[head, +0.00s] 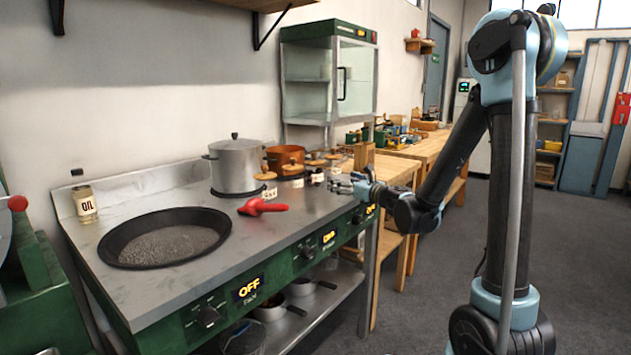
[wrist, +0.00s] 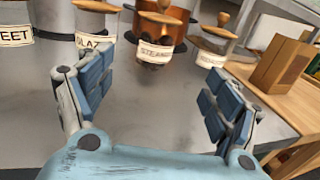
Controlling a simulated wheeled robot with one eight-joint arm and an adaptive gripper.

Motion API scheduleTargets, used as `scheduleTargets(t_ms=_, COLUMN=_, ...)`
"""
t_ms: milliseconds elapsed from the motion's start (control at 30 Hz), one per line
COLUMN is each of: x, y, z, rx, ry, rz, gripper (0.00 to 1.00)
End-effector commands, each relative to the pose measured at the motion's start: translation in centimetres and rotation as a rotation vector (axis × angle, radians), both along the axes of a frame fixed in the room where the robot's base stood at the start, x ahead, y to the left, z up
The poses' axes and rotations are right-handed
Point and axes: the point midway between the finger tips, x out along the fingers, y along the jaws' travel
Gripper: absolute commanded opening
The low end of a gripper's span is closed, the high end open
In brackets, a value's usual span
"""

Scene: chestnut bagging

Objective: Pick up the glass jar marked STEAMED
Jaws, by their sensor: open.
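The glass jar marked STEAMED (wrist: 157,50) stands upright on the steel counter, with dark contents below its label and a wooden knobbed lid. It appears in the upper middle of the wrist view, in front of the copper pot. In the head view it seems to be among the small jars (head: 317,177) at the counter's right end; its label is too small to read there. My gripper (wrist: 160,74) is open and empty, its blue-padded fingers spread left and right. The jar lies ahead, between their lines and apart from them. In the head view my gripper (head: 348,184) is over the counter's front right.
A jar marked GLAZ (wrist: 95,42) and one ending in EET (wrist: 16,36) stand left; another lidded jar (wrist: 211,55) stands right. A wooden block (wrist: 283,65) is farther right.

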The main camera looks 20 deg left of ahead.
Motion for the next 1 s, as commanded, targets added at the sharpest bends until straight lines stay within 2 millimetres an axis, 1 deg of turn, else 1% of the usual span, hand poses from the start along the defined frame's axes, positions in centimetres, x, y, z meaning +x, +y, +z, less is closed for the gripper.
scheduleTargets(t_ms=100, x=1.2, y=1.8, z=0.0, rx=-0.001, ry=-0.002, rz=0.004, gripper=0.83)
scheduleTargets(t_ms=500, x=5.2, y=7.3, z=0.0, rx=-0.003, ry=-0.003, rz=0.004, gripper=0.83)
scheduleTargets(t_ms=633, x=6.0, y=8.3, z=0.0, rx=-0.003, ry=-0.003, rz=0.002, gripper=0.83)
scheduleTargets(t_ms=867, x=6.5, y=9.1, z=0.1, rx=-0.004, ry=-0.003, rz=0.002, gripper=0.83)
scheduleTargets(t_ms=1000, x=7.1, y=10.5, z=0.2, rx=-0.004, ry=-0.003, rz=0.004, gripper=0.83)
